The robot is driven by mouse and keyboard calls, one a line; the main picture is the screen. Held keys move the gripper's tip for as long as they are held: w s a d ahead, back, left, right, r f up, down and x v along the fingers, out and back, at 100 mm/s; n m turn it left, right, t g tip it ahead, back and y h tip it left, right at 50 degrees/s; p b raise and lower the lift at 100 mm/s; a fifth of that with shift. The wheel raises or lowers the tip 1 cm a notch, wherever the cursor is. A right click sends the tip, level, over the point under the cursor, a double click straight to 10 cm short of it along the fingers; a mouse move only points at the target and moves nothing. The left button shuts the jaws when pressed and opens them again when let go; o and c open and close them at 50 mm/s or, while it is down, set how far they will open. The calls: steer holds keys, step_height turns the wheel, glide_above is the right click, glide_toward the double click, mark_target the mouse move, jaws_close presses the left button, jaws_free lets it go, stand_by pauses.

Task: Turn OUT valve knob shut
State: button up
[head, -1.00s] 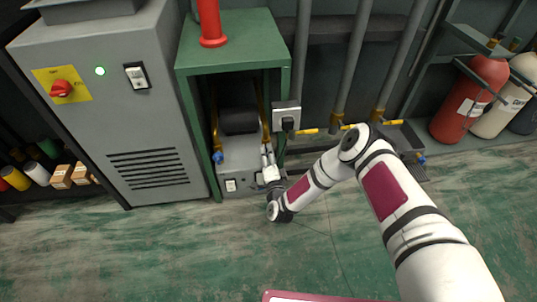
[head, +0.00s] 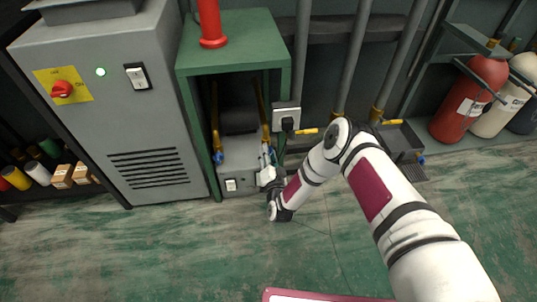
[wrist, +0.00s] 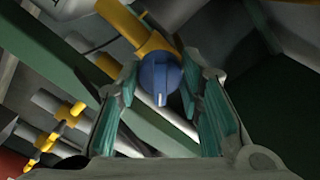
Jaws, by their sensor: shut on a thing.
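A round blue valve knob (wrist: 160,78) with a raised pointer ridge sits at the end of a yellow pipe (wrist: 145,30) in the wrist view. My gripper (wrist: 162,85) has one green-padded finger on each side of it and is shut on it. The ridge points down in that picture. In the head view my gripper (head: 268,172) is at the right front of the machine under the green stand, and it mostly hides this knob. Another blue knob (head: 218,158) shows on the left yellow pipe. I cannot read any IN or OUT label.
The green stand (head: 235,62) frames the machine, with its right leg close to my gripper. A grey cabinet (head: 150,150) stands to the left. The floor in front is clear.

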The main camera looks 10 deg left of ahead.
steer(key=o, duration=1.1)
steer(key=shift+o, duration=0.2)
